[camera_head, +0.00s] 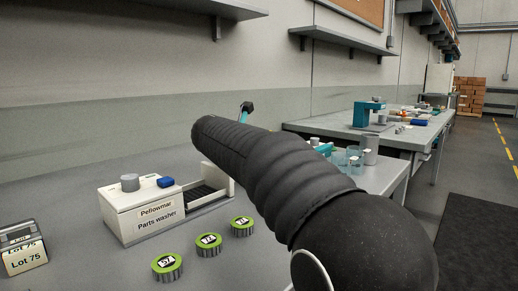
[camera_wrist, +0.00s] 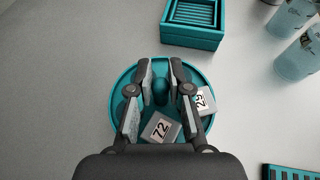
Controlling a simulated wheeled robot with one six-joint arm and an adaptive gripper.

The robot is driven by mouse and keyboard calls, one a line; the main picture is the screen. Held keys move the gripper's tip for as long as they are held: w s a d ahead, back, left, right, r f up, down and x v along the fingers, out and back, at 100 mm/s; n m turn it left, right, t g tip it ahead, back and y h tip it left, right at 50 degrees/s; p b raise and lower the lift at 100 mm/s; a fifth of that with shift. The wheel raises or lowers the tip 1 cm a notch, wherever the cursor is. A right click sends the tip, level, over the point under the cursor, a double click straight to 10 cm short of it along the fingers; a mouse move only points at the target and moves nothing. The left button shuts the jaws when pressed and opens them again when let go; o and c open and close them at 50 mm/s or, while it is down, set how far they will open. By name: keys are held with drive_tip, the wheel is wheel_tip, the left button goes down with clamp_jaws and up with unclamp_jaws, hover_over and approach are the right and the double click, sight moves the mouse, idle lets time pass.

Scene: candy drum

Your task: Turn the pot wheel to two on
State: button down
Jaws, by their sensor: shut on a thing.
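In the wrist view a round teal wheel (camera_wrist: 124,78) with a raised rim lies on the grey bench. Two grey square-topped blocks or pots sit on it, one labelled 72 (camera_wrist: 160,131) near the front and one labelled 29 (camera_wrist: 203,101) at the right. My gripper (camera_wrist: 162,72) is over the wheel, its fingers either side of a teal upright post (camera_wrist: 160,90) near the middle and shut on it. The fingers and wrist hide part of the wheel. In the head view my arm covers the wheel and gripper.
A teal slatted box (camera_wrist: 192,38) stands just behind the wheel, with clear teal cups (camera_wrist: 297,58) at the right. In the head view a white parts washer (camera_head: 140,215), green-topped round tins (camera_head: 208,245) and a Lot 75 block (camera_head: 24,255) stand on the bench left of my arm.

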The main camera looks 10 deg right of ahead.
drive_tip(key=shift+r+p, duration=0.1)
drive_tip(key=shift+p, duration=0.2)
drive_tip(key=shift+m+g+h+p, duration=0.8)
drive_tip(key=shift+m+g+p, duration=0.2)
drive_tip(key=shift+m+p, duration=0.15)
drive_tip(key=shift+m+g+h+p, duration=0.4)
drive_tip(key=shift+m+g+h, duration=0.4)
drive_tip(key=shift+m+g, duration=0.85)
drive_tip(key=shift+g, duration=0.05)
drive_tip(key=c, duration=1.1)
unclamp_jaws()
drive_tip(key=shift+a, duration=0.15)
drive_tip(key=v, duration=1.1)
drive_tip(key=shift+s+a, duration=0.2)
drive_tip(key=shift+a, duration=0.25)
